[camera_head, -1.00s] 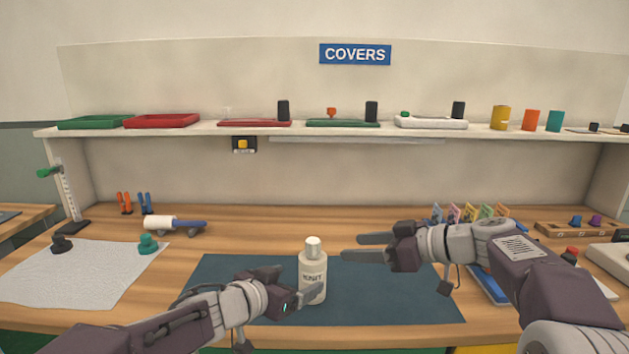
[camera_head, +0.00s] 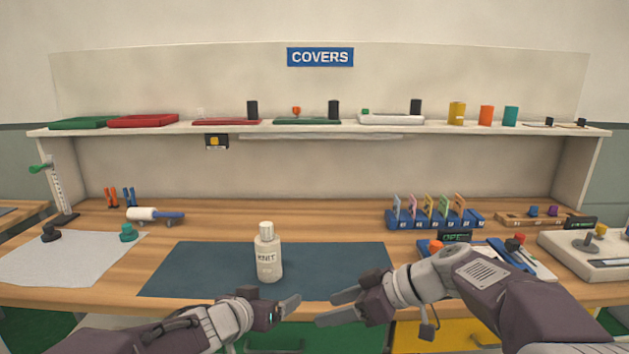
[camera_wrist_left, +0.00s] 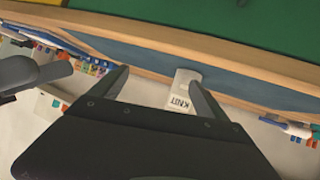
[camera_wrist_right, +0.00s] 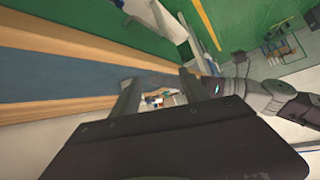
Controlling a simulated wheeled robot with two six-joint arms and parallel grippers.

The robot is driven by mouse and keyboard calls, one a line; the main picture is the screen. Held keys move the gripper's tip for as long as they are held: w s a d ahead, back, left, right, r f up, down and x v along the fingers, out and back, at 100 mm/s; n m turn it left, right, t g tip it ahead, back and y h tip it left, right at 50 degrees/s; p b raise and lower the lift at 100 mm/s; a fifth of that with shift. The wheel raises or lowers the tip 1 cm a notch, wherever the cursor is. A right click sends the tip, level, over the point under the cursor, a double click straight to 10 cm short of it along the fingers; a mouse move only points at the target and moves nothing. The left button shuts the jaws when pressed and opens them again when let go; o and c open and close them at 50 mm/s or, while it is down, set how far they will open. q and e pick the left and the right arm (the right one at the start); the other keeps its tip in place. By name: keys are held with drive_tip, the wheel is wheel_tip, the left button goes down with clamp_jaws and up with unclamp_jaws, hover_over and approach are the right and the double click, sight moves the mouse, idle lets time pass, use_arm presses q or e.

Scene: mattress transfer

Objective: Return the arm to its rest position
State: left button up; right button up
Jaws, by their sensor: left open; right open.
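My left gripper (camera_head: 272,307) is open and empty in front of the bench edge, low in the head view. Its two fingers also show in the left wrist view (camera_wrist_left: 160,85). My right gripper (camera_head: 338,307) is open and empty, to the right of the left one, its fingers pointing left. Its fingers show apart in the right wrist view (camera_wrist_right: 160,92). A white bottle marked KNIT (camera_head: 268,258) stands upright on the dark blue mat (camera_head: 335,270), beyond both grippers and apart from them. The bottle also shows in the left wrist view (camera_wrist_left: 184,88).
The wooden bench (camera_head: 290,220) holds a roller (camera_head: 155,214), a white cloth (camera_head: 60,262), a rack of coloured cards (camera_head: 430,217) and a device with knobs (camera_head: 590,250) at right. A shelf (camera_head: 440,130) with trays and cups runs above. The mat's right half is clear.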

use_arm(q)
drive_tip(key=s+a+f+n+g+y, duration=0.4)
drive_tip(key=s+a+f, duration=0.45)
drive_tip(key=f, duration=0.35)
drive_tip(key=s+f+g, duration=0.6)
drive_tip(key=s, duration=0.7)
use_arm(e)
drive_tip(key=s+d+f+m+g+h, duration=0.2)
drive_tip(key=s+d+f+m+h, duration=0.3)
drive_tip(key=s+d+f, duration=0.45)
drive_tip(key=s+d+f+m+g+h, duration=0.1)
drive_tip(key=s+d+f+m+h, duration=0.45)
drive_tip(key=f, duration=0.65)
use_arm(q)
wheel_tip(320, 180, up, 18)
drive_tip(key=m+p, duration=0.1)
drive_tip(key=p, duration=1.7)
use_arm(e)
wheel_tip(320, 180, up, 18)
drive_tip(key=a+m, duration=0.1)
drive_tip(key=shift+s+a+y, duration=0.2)
drive_tip(key=shift+s+y, duration=0.15)
drive_tip(key=shift+y, duration=0.1)
drive_tip(key=shift+f+m, duration=0.1)
drive_tip(key=shift+m, duration=0.15)
